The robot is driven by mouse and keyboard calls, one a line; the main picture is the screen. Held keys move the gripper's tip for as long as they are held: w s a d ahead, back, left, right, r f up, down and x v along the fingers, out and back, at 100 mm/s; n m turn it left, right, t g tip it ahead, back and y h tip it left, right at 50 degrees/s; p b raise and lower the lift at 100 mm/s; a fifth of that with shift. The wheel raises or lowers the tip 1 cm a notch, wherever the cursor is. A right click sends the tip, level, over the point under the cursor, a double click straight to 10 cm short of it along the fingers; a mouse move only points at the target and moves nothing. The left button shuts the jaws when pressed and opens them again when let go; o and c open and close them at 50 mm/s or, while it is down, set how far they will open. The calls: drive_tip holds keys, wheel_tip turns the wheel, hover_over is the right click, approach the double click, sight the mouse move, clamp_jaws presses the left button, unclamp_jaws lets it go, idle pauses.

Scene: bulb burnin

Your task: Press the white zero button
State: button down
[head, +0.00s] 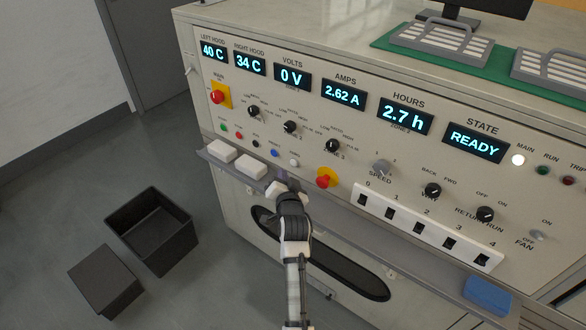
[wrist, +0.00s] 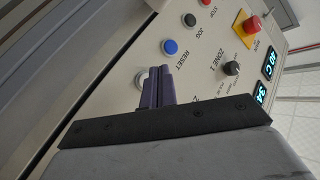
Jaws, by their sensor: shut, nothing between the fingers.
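The white zero button (head: 294,162) is the rightmost in the row of small round buttons on the sloping panel. In the wrist view the white button (wrist: 142,78) is partly hidden behind my fingers, and its label is covered. My gripper (head: 281,177) is just below and left of the button in the head view. In the wrist view the two purple fingers of my gripper (wrist: 158,86) are together and empty, pointing at the panel by the white button. I cannot tell whether they touch it.
Beside the white one are a blue reset button (head: 275,152) and a black jog button (head: 256,143). A red and yellow emergency knob (head: 326,178) is close on the right. White blocks (head: 222,150) lie on the ledge below. The state display (head: 476,142) reads READY.

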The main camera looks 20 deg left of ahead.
drive_tip(key=shift+w+d+b, duration=0.15)
drive_tip(key=shift+w+d, duration=0.05)
drive_tip(key=shift+w, duration=0.35)
drive_tip(key=shift+w+d+b, duration=0.15)
drive_tip(key=shift+w, duration=0.35)
drive_tip(key=shift+w, duration=0.15)
idle(1.2)
drive_tip(key=shift+w+d, duration=0.15)
drive_tip(key=shift+w, duration=0.1)
drive_tip(key=shift+w+d+b, duration=0.1)
drive_tip(key=shift+w+b, duration=0.25)
idle(0.7)
drive_tip(key=shift+s, duration=0.15)
drive_tip(key=shift+s+a+p, duration=0.25)
drive_tip(key=shift+s+p, duration=0.25)
drive_tip(key=shift+s, duration=0.15)
drive_tip(key=s+p, duration=0.1)
drive_tip(key=s+a+p, duration=0.1)
drive_tip(key=s, duration=0.1)
drive_tip(key=shift+s+a+r+p, duration=0.15)
drive_tip(key=shift+s+p, duration=0.1)
drive_tip(key=shift+p, duration=0.1)
drive_tip(key=shift+s+a, duration=0.2)
drive_tip(key=shift+s, duration=0.4)
